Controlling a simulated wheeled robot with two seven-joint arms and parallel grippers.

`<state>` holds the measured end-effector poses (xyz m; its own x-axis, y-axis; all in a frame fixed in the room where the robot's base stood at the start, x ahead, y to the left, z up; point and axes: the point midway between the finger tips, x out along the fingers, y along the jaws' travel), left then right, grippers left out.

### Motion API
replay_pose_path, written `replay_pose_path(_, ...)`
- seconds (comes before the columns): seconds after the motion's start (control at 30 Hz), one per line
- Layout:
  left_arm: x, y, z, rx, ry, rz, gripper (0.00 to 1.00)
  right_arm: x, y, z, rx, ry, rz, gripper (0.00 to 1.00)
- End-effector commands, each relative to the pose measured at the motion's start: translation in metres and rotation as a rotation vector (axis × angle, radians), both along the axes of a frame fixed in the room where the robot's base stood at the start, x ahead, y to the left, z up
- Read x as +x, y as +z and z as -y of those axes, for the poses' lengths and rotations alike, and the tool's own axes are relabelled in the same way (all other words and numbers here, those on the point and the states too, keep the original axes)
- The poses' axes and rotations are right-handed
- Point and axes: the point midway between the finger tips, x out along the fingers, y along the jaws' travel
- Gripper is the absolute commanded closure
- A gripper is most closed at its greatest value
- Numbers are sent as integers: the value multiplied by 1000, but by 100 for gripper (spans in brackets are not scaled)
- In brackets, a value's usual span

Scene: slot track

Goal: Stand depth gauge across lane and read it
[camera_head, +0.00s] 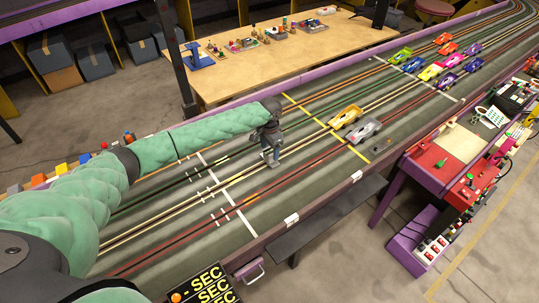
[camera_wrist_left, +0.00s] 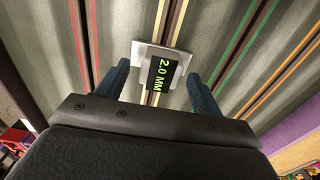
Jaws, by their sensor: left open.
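The depth gauge (camera_wrist_left: 148,50) has a pale flat plate and a black display (camera_wrist_left: 163,74) with green text reading 2.0 MM. In the left wrist view it sits on the grey track across a slot lane with pale lines (camera_wrist_left: 177,22). My left gripper (camera_head: 270,157) is low over the track in the head view, short of the yellow cross line. In the wrist view its two blue fingers are open, one on each side of the gauge, with gaps showing. In the head view the gauge is mostly hidden or too small to make out. My right gripper is not in view.
A yellow car (camera_head: 346,116) and a silver car (camera_head: 363,130) stand by the yellow line, with several coloured cars farther up the track. A wooden workbench (camera_head: 245,82) is behind the track. A red and purple console (camera_head: 428,163) stands at the right. The near track is clear.

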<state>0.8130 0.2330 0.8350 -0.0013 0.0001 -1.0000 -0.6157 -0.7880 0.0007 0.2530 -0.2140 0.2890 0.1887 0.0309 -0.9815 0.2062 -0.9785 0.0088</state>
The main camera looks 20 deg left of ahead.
Motion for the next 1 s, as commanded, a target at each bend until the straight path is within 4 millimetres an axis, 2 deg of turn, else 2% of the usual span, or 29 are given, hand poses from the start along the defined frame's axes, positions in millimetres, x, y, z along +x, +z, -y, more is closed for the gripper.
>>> replay_pose_path(0.3,0,58,0,0,-1,2,33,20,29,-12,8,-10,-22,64)
replay_pose_path(0.5,0,81,0,0,1,1,33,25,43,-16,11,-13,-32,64)
replay_pose_path(0.67,0,89,0,1,0,1,33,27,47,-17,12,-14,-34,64)
replay_pose_path(1.0,0,89,-1,1,1,1,33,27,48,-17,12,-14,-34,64)
